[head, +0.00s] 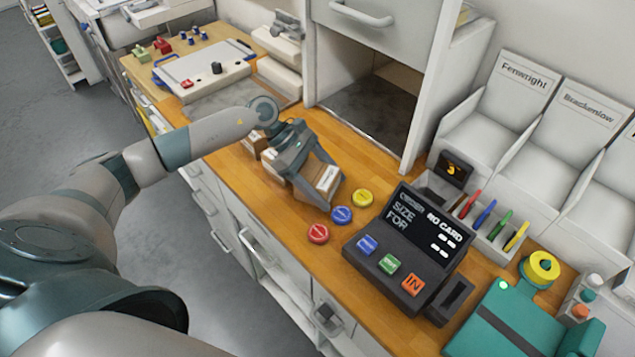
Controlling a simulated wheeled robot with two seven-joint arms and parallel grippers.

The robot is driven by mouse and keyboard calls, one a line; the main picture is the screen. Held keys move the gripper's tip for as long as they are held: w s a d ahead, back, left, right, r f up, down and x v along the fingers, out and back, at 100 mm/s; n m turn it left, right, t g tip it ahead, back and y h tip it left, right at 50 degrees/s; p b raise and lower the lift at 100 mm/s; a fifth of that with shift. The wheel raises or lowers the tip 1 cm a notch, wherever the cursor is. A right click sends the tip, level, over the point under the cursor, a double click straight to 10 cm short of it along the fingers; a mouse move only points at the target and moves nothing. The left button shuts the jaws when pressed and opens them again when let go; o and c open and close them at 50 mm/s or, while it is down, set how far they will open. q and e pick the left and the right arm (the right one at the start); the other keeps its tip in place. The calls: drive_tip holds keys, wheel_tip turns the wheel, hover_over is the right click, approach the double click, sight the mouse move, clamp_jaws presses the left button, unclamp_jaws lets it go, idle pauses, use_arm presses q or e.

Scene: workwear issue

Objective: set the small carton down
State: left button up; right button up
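My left gripper (312,172) reaches in from the left over the wooden counter. Its fingers are around a small brown carton (304,188) with a white label on its end, and it appears shut on it. The carton is tilted in the picture and close to the counter top; I cannot tell whether it touches the wood. Another brown carton (270,156) with a pale label stands just left of the gripper, partly hidden behind it. My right gripper is not in view.
Red (318,233), blue (342,215) and yellow (363,197) discs lie on the counter (275,205) near the carton. A dark button terminal (410,250) stands right of them. An open cabinet bay (372,110) is behind. A pen tray (490,225) stands at the right.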

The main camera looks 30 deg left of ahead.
sight(331, 178)
use_arm(q)
drive_tip(key=c, duration=0.4)
drive_tip(key=shift+o, duration=0.2)
drive_tip(key=shift+r, duration=0.1)
drive_tip(key=shift+w+r+b, duration=0.1)
drive_tip(key=shift+r+b, duration=0.5)
drive_tip(key=shift+b, duration=0.05)
wheel_tip(331, 178, up, 2)
drive_tip(key=shift+r+b, duration=0.2)
drive_tip(key=shift+b, duration=0.65)
drive_tip(key=d+r+b, duration=0.2)
drive_tip(key=d+r, duration=0.1)
drive_tip(key=d, duration=0.2)
drive_tip(key=s+d+r+b, duration=0.1)
drive_tip(key=d+r+b, duration=0.1)
drive_tip(key=d+r, duration=0.2)
drive_tip(key=d, duration=0.2)
drive_tip(key=shift+s+d, duration=0.25)
drive_tip(key=shift+d, duration=0.05)
drive_tip(key=shift+r, duration=0.1)
